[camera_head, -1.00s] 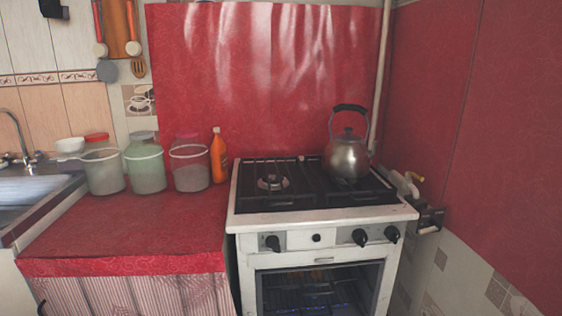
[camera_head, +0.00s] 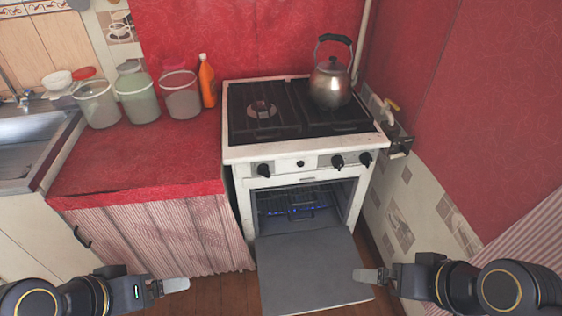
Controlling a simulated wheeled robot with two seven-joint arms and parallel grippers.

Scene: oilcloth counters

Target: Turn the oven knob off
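The white oven (camera_head: 240,196) stands in the middle of the head view. Its front panel has a black knob (camera_head: 263,170) at the left, a small black knob (camera_head: 300,163) near the middle, and two at the right, an inner knob (camera_head: 337,161) and an outer knob (camera_head: 365,159). Blue flames (camera_head: 290,209) show inside the oven. My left gripper (camera_head: 177,285) is at the lower left, in front of the striped curtain. My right gripper (camera_head: 367,276) is at the lower right, beside the oven door. Both are apart from the knobs; finger gaps are unclear.
The grey oven door (camera_head: 308,268) hangs open toward me. A metal kettle (camera_head: 331,84) sits on the stove's back right. Jars and an orange bottle (camera_head: 207,82) stand on the red counter (camera_head: 140,160). A red wall (camera_head: 470,110) is close on the right.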

